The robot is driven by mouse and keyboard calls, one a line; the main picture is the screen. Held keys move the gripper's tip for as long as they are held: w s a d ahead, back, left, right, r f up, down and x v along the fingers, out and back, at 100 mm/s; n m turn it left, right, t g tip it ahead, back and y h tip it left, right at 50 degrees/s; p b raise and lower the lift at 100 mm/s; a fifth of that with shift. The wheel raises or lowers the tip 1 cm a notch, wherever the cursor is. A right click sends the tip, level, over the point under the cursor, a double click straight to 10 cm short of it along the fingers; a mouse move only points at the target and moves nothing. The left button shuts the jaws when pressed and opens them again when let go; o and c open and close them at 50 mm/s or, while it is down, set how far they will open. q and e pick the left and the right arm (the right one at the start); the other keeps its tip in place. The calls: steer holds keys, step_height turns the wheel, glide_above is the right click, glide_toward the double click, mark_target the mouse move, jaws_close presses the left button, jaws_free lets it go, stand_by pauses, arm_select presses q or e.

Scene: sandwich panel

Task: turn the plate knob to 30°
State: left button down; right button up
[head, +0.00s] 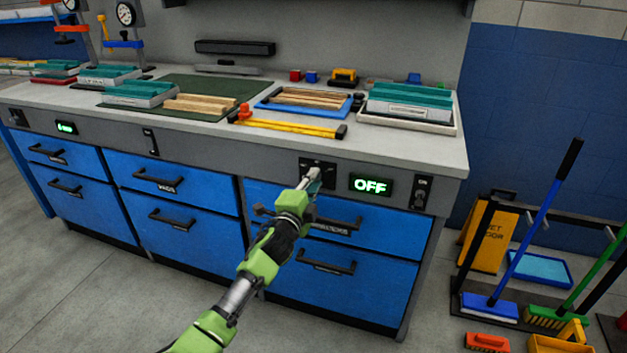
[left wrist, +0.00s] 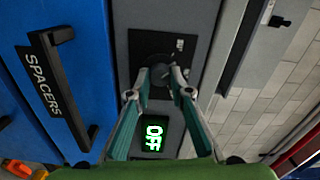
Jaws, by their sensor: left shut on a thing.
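The plate knob (left wrist: 160,73) is a dark round knob on a black panel (left wrist: 143,44) in the left wrist view. My left gripper (left wrist: 160,84) is shut on it, one fingertip on each side. In the head view my left gripper (head: 313,177) reaches the front strip of the bench and hides the knob. The black panel also shows there (head: 330,166). The display (head: 371,186) beside the panel reads OFF in green; it shows in the left wrist view too (left wrist: 154,136). The knob's exact angle cannot be read. My right gripper is not in view.
Blue drawers (head: 345,226) with black handles lie below the strip; one handle (left wrist: 65,90) is near my gripper. A switch (head: 421,193) is right of the display. The worktop (head: 215,128) holds trays and tools. Brooms and a yellow floor sign (head: 489,235) stand at the right.

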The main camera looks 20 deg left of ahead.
arm_select(q)
steer(key=shift+n+p, duration=0.55)
steer(key=shift+n, duration=1.65)
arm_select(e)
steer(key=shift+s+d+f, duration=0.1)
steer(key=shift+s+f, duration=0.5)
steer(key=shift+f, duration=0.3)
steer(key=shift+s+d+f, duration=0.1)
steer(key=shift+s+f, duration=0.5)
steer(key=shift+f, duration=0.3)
arm_select(q)
steer(key=c, duration=1.8)
jaws_free()
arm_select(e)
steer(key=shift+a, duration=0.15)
arm_select(q)
steer(key=s, duration=1.2)
steer(key=shift+a, duration=0.25)
